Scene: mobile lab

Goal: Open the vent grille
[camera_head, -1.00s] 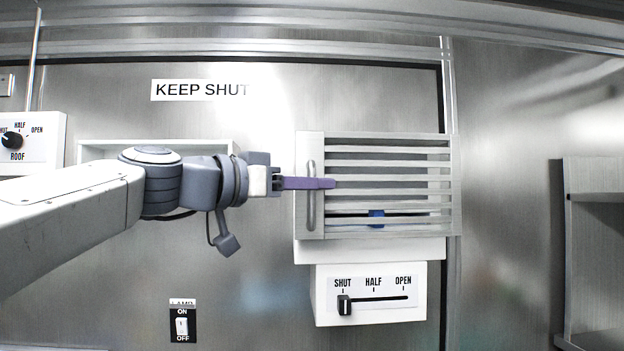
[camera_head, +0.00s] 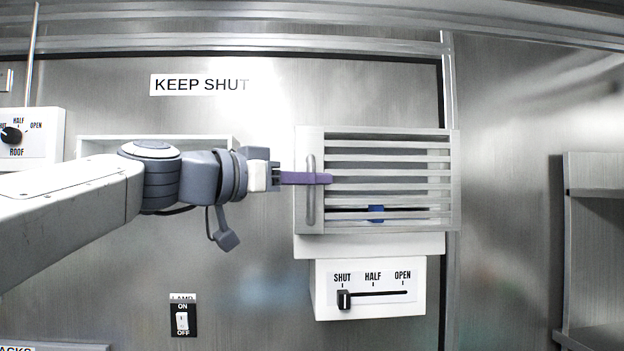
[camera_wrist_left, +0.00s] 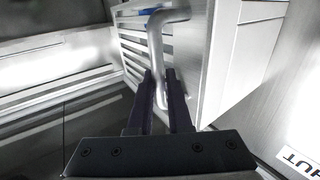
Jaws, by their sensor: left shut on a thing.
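The vent grille (camera_head: 390,180) is a grey slatted panel on the metal wall, in front of a white housing (camera_head: 400,245). My left gripper (camera_head: 328,179) reaches in from the left with purple fingers. In the left wrist view its fingertips (camera_wrist_left: 160,75) lie on both sides of the handle's lower part, shut on it. My right gripper is out of view.
A slider box (camera_head: 370,310) below the grille has its knob at SHUT. A blue thing (camera_head: 376,212) shows behind the slats. A lamp switch (camera_head: 182,319) is lower left, a ROOF dial box (camera_head: 40,150) far left, and shelves (camera_head: 595,250) at right.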

